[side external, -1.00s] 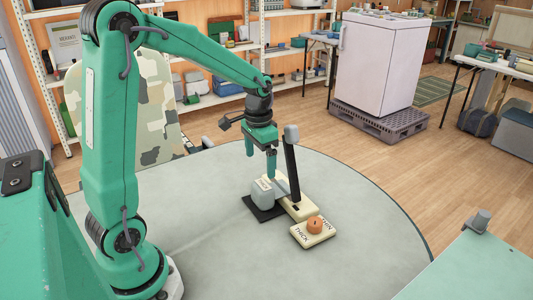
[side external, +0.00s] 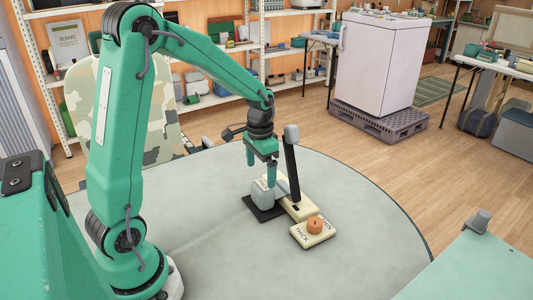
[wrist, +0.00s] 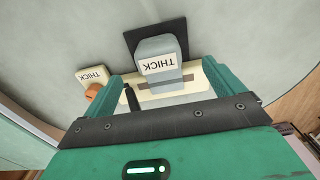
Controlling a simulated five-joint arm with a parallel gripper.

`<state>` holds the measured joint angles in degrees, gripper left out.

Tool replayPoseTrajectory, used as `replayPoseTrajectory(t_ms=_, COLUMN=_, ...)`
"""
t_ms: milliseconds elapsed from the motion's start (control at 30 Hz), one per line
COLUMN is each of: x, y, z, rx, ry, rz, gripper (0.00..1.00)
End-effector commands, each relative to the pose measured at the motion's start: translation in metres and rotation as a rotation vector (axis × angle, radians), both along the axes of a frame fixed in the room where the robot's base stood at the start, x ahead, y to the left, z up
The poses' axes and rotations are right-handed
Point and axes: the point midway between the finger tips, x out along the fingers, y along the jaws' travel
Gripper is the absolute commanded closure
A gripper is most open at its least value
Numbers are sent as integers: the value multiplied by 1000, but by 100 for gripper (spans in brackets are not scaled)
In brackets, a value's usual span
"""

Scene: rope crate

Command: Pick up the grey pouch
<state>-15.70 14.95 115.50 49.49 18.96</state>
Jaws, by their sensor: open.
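The grey pouch (side external: 262,193) stands on a dark square mat (side external: 262,213) on the round table, beside a cream base with an upright black lever. In the wrist view the pouch (wrist: 157,50) has a white label reading THICK. My gripper (side external: 262,172) is open, fingers pointing down, just above the pouch in the side view. In the wrist view the fingers (wrist: 157,86) are spread wide, with the pouch ahead of the gap between them. I cannot tell whether a finger touches it.
The cream base (side external: 301,208) with the black lever (side external: 292,165) stands close on the right. A cream block (side external: 305,236) marked THICK and THIN, with an orange knob (side external: 314,226), lies in front. The table's left and front areas (side external: 220,250) are clear.

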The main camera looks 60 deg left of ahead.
Motion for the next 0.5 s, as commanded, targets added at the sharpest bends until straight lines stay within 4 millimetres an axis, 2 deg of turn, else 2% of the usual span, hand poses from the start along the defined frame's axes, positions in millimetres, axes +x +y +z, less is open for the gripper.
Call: replayPoseTrajectory(t_ms=500, x=0, y=-4, z=-48, rx=-1, ry=3, rz=0, gripper=6)
